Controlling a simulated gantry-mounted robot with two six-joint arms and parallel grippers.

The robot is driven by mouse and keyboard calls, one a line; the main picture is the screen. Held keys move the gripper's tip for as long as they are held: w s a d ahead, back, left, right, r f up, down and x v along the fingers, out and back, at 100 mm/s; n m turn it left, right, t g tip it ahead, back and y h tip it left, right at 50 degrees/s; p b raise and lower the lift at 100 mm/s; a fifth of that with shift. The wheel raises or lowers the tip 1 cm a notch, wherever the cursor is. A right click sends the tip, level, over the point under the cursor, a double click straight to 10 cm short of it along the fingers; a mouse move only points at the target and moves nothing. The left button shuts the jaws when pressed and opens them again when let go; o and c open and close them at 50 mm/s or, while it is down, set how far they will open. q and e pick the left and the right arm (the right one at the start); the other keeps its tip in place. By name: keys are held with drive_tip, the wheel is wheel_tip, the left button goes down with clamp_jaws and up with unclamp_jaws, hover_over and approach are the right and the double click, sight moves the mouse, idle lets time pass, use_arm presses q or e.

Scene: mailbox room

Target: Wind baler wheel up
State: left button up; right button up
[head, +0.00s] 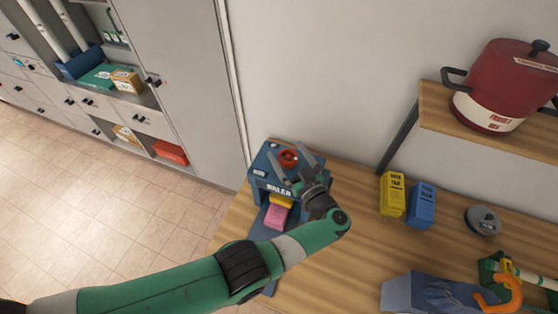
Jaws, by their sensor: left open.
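The baler (264,160) is a small dark blue machine at the back left corner of the wooden table, against the wall. Its red wheel (288,158) sits on top. A yellow block (281,201) and a pink block (275,217) show in its front opening. My left gripper (290,165) is open, with its fingers over the baler's top near the wheel. One finger is to the right of the wheel and one is below it. I cannot tell whether either touches the wheel. My left wrist hides the baler's right side. My right gripper is not in view.
A yellow box (392,194) and a blue box (421,205) stand right of the baler. A grey round lid (483,220) lies farther right. A grey-blue bin (398,292) is at the front. A wooden shelf (440,107) holding a red pot (500,85) overhangs the back right.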

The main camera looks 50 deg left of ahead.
use_arm(q)
drive_tip(key=s+d+r+p, duration=0.7)
drive_tip(key=s+r+p, duration=0.3)
drive_tip(key=s+r, duration=0.1)
drive_tip(key=shift+s+d+r, duration=0.2)
drive_tip(key=shift+s+r, duration=0.1)
drive_tip(key=shift+s, duration=0.2)
